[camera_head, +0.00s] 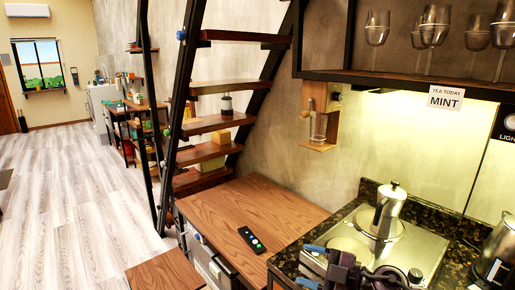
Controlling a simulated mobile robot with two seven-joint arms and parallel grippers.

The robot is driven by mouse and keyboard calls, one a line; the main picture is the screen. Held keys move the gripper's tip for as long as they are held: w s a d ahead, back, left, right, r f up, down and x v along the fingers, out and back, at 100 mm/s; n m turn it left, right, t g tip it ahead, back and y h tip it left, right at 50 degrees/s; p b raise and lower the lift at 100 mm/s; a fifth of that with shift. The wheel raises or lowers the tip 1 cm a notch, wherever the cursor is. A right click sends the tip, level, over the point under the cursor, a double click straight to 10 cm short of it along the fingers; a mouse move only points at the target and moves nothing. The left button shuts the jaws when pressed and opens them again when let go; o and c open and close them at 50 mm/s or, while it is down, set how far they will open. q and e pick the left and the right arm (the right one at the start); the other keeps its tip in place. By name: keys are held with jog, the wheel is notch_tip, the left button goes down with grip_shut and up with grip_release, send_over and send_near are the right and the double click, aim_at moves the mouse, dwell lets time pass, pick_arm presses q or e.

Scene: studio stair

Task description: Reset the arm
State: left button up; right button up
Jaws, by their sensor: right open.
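My right gripper (310,265) shows at the bottom, right of centre. It is dark with blue fingertips that point left. Its jaws are apart, and I see nothing between them. It appears over the front left part of the dark stone counter, beside the stove; its height above the counter is hard to tell. My left gripper is not in view.
A metal moka pot (389,208) stands on the stove (430,242), close to my right arm. A black remote (251,240) lies on the wooden cabinet top (225,205). Stairs (215,122) rise behind; open floor (70,220) lies left.

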jog(key=s+d+f+m+t+h, duration=0.2)
jog(key=s+d+m+t+h, duration=0.2)
jog(key=d+m+h, duration=0.35)
jog(key=s+d+f+m+t+h, duration=0.1)
jog(key=s+d+m+t+h, duration=0.3)
jog(key=m+h, duration=0.6)
jog(key=s+d+f+m+g, duration=0.1)
jog(key=s+f+g, duration=0.3)
jog(key=s, duration=0.3)
jog(key=s+d+f+m+g+y, duration=0.1)
jog(key=s+d+f+m+g, duration=0.2)
jog(key=s, duration=0.5)
jog(key=s+f+g, duration=0.4)
jog(key=s+g, duration=0.1)
jog(key=s, duration=0.2)
jog(key=w+f+t, duration=0.7)
jog(key=f+t, duration=0.1)
jog(key=f, duration=0.1)
jog(key=shift+w+d+f+n+y, duration=0.15)
jog(key=shift+w+f+n+y, duration=0.05)
jog(key=shift+f+n+y, duration=0.15)
